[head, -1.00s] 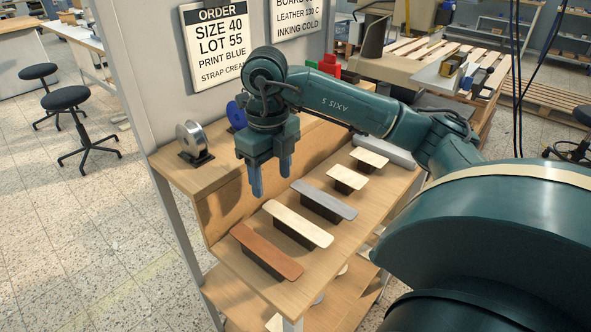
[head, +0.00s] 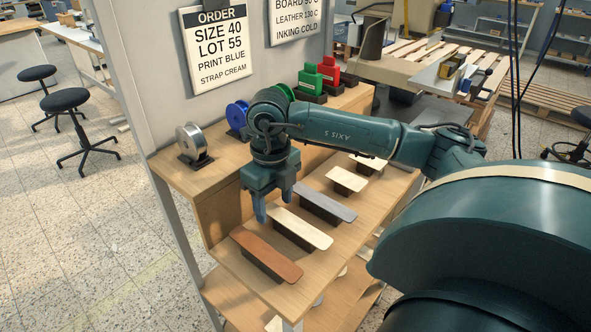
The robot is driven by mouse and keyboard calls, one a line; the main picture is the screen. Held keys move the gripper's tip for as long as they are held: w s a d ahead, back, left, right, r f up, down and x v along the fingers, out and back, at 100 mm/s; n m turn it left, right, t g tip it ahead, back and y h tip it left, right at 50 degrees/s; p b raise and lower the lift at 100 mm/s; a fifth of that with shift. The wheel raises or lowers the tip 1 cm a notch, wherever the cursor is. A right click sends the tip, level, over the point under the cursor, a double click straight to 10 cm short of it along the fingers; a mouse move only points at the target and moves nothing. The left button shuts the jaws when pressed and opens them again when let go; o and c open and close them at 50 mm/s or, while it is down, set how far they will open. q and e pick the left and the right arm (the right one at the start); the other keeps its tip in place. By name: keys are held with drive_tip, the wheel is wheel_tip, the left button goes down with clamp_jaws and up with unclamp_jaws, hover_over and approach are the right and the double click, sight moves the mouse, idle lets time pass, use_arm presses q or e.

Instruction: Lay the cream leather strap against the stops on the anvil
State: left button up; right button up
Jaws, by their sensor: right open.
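The cream leather strap (head: 300,228) is a long pale piece with rounded ends. It lies on a dark block on the wooden bench, between a brown strap (head: 266,254) and a grey strap (head: 325,201). My right gripper (head: 273,211) points down with its jaws apart, over the far left end of the cream strap. Nothing shows between its fingers; whether they touch the strap I cannot tell. The anvil and its stops cannot be made out in this view. My left gripper is not in view.
Two shorter cream pieces (head: 346,179) lie on blocks farther back. A raised shelf behind holds a silver reel (head: 192,141), a blue reel (head: 237,115), a green reel and green and red holders (head: 327,72). An order sheet (head: 219,47) reads print blue, strap cream.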

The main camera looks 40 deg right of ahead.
drive_tip(key=shift+f, duration=0.25)
idle(0.3)
drive_tip(key=c, duration=1)
